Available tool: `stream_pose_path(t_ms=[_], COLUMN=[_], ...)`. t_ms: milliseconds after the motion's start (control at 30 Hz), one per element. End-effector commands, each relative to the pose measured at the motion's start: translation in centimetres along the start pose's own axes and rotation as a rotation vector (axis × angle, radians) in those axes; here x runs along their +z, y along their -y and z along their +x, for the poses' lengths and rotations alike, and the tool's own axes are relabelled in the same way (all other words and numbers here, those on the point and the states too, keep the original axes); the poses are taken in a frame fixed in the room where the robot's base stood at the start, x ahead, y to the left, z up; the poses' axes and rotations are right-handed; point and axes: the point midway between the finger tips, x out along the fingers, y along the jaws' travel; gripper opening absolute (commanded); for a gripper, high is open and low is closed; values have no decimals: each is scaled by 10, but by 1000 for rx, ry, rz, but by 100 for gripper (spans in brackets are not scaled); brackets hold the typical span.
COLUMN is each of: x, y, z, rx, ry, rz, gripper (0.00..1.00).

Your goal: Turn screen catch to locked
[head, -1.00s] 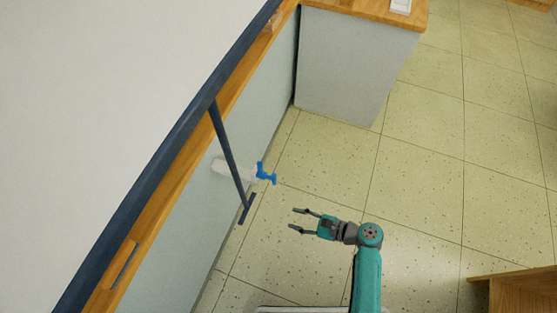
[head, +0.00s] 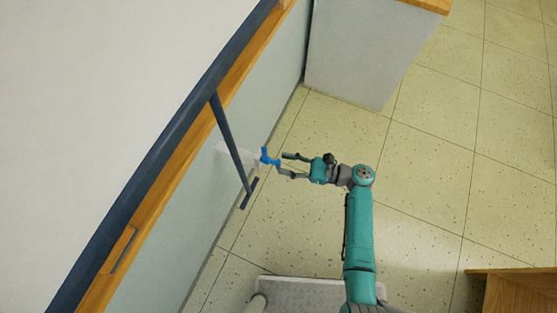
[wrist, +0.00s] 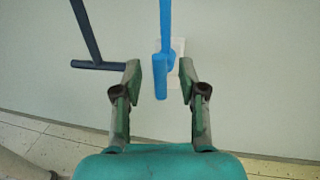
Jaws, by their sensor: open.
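The blue screen catch (head: 268,157) sits on a pale plate (head: 236,155) on the low wall panel under the screen. In the wrist view the blue catch (wrist: 163,50) hangs lengthwise, with its lower end between my fingertips. The pale plate (wrist: 178,58) shows behind it. My gripper (head: 285,165) is open, with its fingertips at the catch in the head view. In the wrist view my gripper (wrist: 160,82) has one finger on each side of the catch, with visible gaps on both sides. No clear contact shows.
A dark T-shaped stand leg (head: 230,145) runs down from the screen frame to the left of the catch; its foot (wrist: 97,64) also shows in the wrist view. A grey cabinet (head: 355,55) stands at the back. A wooden piece (head: 515,290) is at lower right.

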Motion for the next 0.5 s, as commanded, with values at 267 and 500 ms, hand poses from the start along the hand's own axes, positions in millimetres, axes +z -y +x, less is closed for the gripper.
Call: stream_pose_path(t_ms=[267, 500], x=[0, 0], y=[0, 0], z=[28, 31], rx=[1, -1], ry=[0, -1], rz=[0, 0], gripper=[41, 41])
